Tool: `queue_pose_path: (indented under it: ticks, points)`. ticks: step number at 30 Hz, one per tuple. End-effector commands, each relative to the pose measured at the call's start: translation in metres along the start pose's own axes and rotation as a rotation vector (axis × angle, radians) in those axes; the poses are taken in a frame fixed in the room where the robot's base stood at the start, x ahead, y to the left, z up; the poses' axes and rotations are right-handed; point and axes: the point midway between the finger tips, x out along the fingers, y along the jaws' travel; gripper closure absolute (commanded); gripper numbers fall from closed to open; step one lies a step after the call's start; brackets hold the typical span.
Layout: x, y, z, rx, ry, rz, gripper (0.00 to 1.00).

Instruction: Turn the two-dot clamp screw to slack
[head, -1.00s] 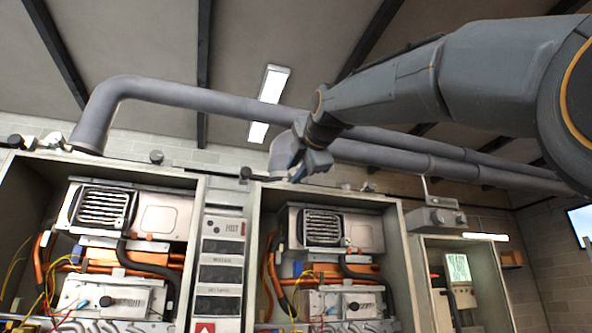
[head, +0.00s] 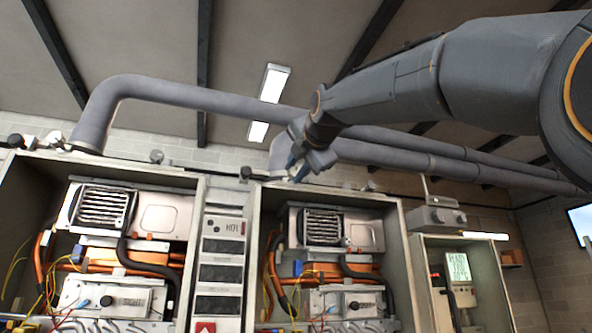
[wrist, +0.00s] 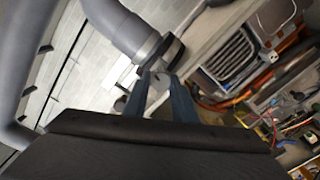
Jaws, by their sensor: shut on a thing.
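My gripper (head: 294,172) is at the lower end of the second grey pipe, over the top of the middle heater cabinet. In the wrist view my gripper (wrist: 160,84) has its two blue-grey fingers on either side of a small pale clamp screw (wrist: 160,76), shut on it. The screw sits beside the clamp band (wrist: 150,46) around the pipe end. My fingers partly hide the screw, and its dot marks cannot be made out. Another clamp (head: 55,141) shows at the foot of the left pipe.
The grey pipe (wrist: 112,24) runs close to my fingers. Open heater cabinets with wires and hoses stand below, the middle one with a vent grille (head: 322,227). A grey box (head: 436,219) is at the right. Small dark knobs (head: 157,156) line the cabinet tops.

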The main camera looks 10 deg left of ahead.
Motion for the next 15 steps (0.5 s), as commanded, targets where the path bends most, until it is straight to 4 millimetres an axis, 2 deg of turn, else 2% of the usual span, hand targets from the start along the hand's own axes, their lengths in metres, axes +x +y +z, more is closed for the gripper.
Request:
queue_pose_path:
  ticks: [1, 3, 4, 12, 15]
  points:
    - [0.0004, -0.0007, -0.0007, 0.000, 0.002, -0.002, 0.71]
    - [0.0003, -0.0006, -0.0007, 0.001, 0.002, -0.002, 0.59]
    - [0.0003, -0.0006, -0.0006, 0.001, 0.001, -0.002, 0.57]
    - [-0.0005, -0.0002, -0.0003, 0.001, 0.001, 0.000, 0.57]
    - [-0.0064, -0.0003, -0.0003, 0.001, 0.000, 0.001, 0.57]
